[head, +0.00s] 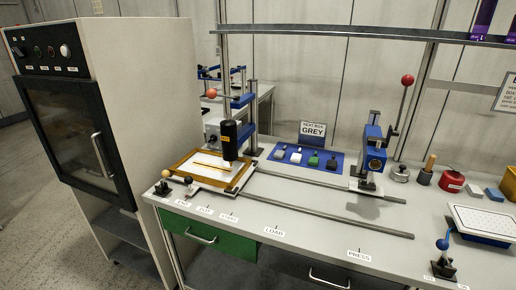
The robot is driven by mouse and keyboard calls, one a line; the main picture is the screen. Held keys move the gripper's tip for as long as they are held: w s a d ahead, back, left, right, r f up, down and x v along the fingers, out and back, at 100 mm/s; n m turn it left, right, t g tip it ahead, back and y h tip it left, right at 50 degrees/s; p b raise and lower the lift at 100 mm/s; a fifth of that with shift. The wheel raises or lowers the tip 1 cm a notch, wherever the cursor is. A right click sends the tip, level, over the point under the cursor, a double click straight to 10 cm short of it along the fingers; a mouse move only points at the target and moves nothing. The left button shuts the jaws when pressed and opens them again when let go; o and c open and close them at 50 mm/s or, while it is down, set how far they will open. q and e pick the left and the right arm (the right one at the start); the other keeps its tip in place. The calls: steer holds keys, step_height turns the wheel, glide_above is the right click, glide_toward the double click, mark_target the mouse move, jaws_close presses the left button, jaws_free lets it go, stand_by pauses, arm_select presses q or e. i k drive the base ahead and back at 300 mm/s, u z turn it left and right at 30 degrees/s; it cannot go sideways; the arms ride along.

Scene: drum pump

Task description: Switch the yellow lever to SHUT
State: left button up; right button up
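A small lever with a pale, yellowish ball knob (165,173) stands at the bench's front left corner, on a dark base. It looks like the yellow lever; its colour is hard to judge at this size. A black ball knob (188,180) sits just to its right. Small white labels (205,210) lie along the front edge to the right of the lever. Their text is too small to read surely, so I cannot tell which position the lever is in. Neither of my grippers is in view.
A blue stand with a black cylinder (230,140) rises behind the lever over a wooden frame (182,160). Two rails (330,220) run right to a blue press (373,150). A blue-knobbed lever (443,244) stands front right. A dark-doored cabinet (75,130) flanks the bench's left.

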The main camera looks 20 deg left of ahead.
mark_target(166, 173)
steer(key=u, duration=1.45)
steer(key=k, duration=0.65)
steer(key=z, duration=0.85)
steer(key=i, duration=1.25)
